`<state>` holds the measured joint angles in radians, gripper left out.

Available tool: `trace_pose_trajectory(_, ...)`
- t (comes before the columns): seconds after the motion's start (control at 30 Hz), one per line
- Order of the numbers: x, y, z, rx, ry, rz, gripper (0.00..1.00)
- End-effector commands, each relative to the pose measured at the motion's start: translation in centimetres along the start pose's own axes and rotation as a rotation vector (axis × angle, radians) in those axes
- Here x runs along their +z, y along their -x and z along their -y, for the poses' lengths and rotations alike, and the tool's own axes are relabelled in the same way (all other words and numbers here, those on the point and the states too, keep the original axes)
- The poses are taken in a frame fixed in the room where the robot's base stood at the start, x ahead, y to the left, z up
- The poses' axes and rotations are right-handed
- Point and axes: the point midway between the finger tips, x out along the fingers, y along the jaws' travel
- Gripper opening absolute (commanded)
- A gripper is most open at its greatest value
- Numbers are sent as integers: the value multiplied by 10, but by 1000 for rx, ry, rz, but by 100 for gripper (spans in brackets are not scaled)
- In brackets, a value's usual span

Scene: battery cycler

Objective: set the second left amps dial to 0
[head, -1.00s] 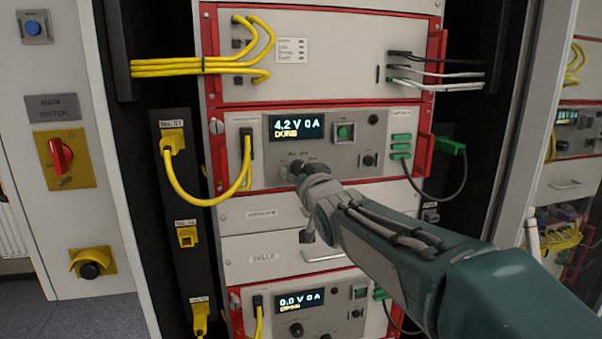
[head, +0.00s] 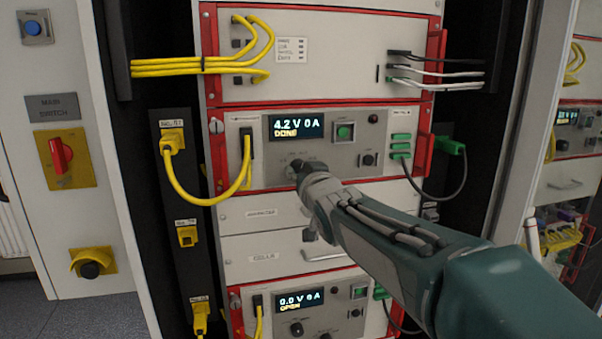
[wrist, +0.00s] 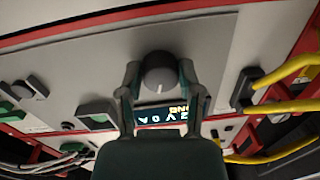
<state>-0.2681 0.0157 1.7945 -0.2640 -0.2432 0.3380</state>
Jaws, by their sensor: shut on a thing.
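The upper cycler unit's display (head: 296,126) reads 4.2 V 0 A with DONE below it. My gripper (head: 297,172) is at the panel just below this display. In the wrist view my gripper (wrist: 158,80) has its two fingers on either side of a round dark dial (wrist: 158,68), shut on it. A pale mark on the dial points down in the wrist view, towards the display (wrist: 165,114), which appears upside down there. In the head view my gripper and wrist hide most of the dial and its scale.
A green button (head: 344,132) and a small dark knob (head: 368,159) sit right of the display. Yellow cables (head: 205,200) hang at the left and green plugs (head: 400,146) at the right. A lower unit's display (head: 299,299) reads 0.0 V 0 A.

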Motion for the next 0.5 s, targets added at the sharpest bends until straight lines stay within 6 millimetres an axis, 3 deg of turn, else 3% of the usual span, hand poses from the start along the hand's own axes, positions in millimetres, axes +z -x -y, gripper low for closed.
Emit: trace_pose_trajectory(0.5, -1, 0, 0, 3, 431, 20, 0)
